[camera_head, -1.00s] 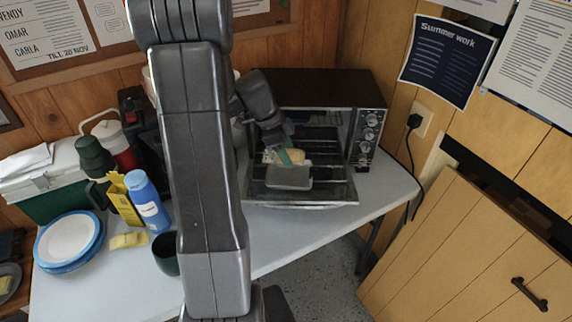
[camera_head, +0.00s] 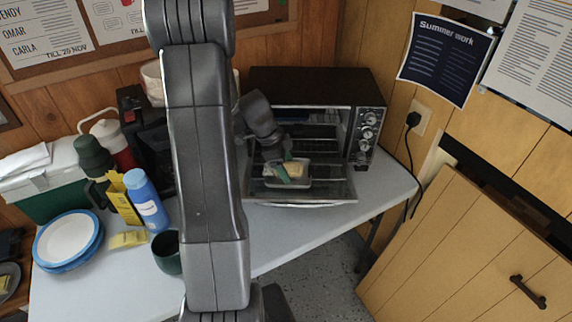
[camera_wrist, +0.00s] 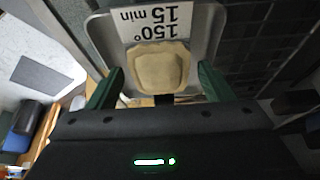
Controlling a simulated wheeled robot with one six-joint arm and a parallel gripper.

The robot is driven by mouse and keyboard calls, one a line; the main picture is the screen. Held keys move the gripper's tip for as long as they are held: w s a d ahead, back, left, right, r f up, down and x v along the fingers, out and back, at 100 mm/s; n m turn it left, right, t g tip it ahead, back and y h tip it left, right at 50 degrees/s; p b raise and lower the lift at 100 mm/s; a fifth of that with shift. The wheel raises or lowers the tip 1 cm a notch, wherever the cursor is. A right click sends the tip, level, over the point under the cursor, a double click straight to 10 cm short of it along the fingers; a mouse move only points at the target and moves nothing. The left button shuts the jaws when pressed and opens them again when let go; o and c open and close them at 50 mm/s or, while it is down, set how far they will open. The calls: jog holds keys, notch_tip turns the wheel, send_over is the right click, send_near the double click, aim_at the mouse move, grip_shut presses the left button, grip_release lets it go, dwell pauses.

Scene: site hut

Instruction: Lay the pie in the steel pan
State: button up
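The pie (camera_wrist: 158,68) is a pale golden square with a raised crust. In the wrist view it lies within the outline of the grey steel pan (camera_wrist: 211,25), and a white card reading "150° 15 min" (camera_wrist: 150,18) shows beside it. In the head view the pan (camera_head: 297,184) is at the open front of the toaster oven, over its lowered door. My gripper (camera_wrist: 160,80) has its green fingers on either side of the pie, with gaps visible between each finger and the crust. In the head view one finger covers part of the pie and pan.
The dark toaster oven (camera_head: 315,85) stands on the white table (camera_head: 290,235). A blue bottle (camera_head: 147,203), a dark green cup (camera_head: 167,252), a yellow sponge-like block (camera_head: 128,239) and plates (camera_head: 68,240) stand to the left. The table's front right is clear.

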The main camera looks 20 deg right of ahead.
aim_at(292, 166)
jog(key=shift+r, duration=0.15)
jog(key=shift+w+r, duration=0.1)
jog(key=shift+r, duration=0.1)
jog(key=v, duration=1.1)
jog(key=shift+r, duration=0.25)
jog(key=shift+a, duration=0.15)
jog(key=x, duration=1.2)
jog(key=shift+f, duration=0.4)
jog(key=shift+r, duration=2.15)
jog(key=shift+f, duration=0.1)
